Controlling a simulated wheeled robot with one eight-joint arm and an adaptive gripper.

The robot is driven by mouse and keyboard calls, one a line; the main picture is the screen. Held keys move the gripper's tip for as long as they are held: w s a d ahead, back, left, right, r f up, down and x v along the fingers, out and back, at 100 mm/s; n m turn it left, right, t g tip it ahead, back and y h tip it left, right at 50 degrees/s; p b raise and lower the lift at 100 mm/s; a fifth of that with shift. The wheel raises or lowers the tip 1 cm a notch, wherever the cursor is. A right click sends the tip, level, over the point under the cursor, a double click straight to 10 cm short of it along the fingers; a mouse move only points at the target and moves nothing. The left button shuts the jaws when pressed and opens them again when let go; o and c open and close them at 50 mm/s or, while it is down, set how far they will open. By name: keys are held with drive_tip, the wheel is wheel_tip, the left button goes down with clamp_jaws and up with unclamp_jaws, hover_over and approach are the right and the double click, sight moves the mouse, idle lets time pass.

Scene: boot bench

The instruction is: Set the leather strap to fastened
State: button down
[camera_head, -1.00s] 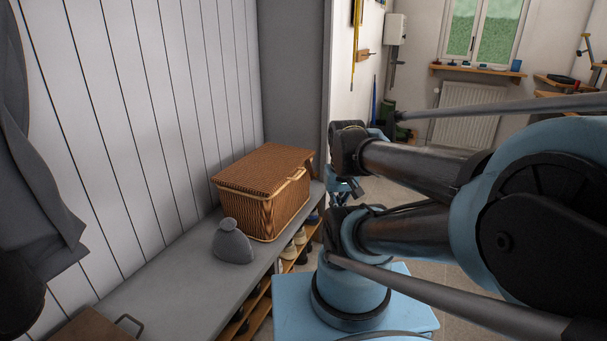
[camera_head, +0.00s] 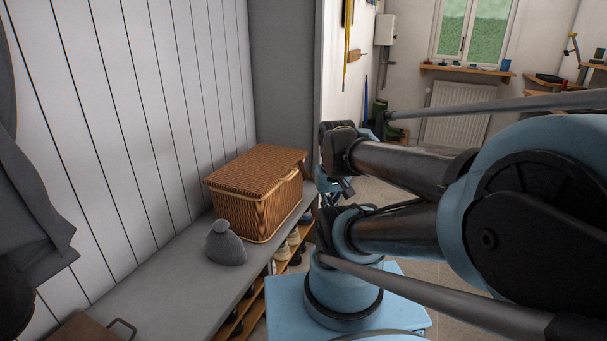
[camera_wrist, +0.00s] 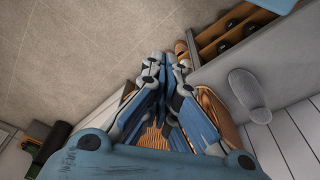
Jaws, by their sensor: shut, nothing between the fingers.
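A brown wicker basket (camera_head: 255,211) with a closed lid stands on the grey bench. A pale tan strip (camera_head: 290,174), perhaps the leather strap, shows at the upper edge of its right-facing side; whether it is fastened is too small to tell. My gripper (camera_head: 340,188) is just right of the basket, apart from it and partly hidden by my arm. In the wrist view my gripper (camera_wrist: 166,60) has its fingertips together with nothing held. Parts of the basket (camera_wrist: 155,138) show behind and beside the fingers there; the strap cannot be made out.
The grey bench (camera_head: 165,285) runs along the panelled wall. Shoes (camera_head: 283,250) fill the shelves below. Grey clothing hangs at the left. Open tiled floor (camera_wrist: 80,50) lies beside the bench.

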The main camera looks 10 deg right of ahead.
drive_tip(key=c, duration=2.1)
unclamp_jaws()
drive_tip(key=o, duration=0.7)
drive_tip(key=shift+r, duration=0.8)
drive_tip(key=w+r+n+y, duration=0.1)
drive_tip(key=w+r+n, duration=0.25)
drive_tip(key=w, duration=0.45)
drive_tip(key=w+r+n+y, duration=0.15)
drive_tip(key=w+r, duration=0.25)
drive_tip(key=w, duration=0.4)
drive_tip(key=w+d+f+n+y, duration=0.1)
drive_tip(key=w+d+n, duration=0.25)
drive_tip(key=w, duration=0.75)
drive_tip(key=w+d+f+n, duration=0.25)
drive_tip(key=w+d, duration=0.25)
drive_tip(key=w, duration=0.6)
drive_tip(key=x, duration=1.1)
drive_tip(key=a+x, duration=0.1)
drive_tip(key=x, duration=0.4)
drive_tip(key=shift+w+r, duration=0.1)
drive_tip(key=shift+w, duration=0.25)
drive_tip(key=shift+c, duration=0.4)
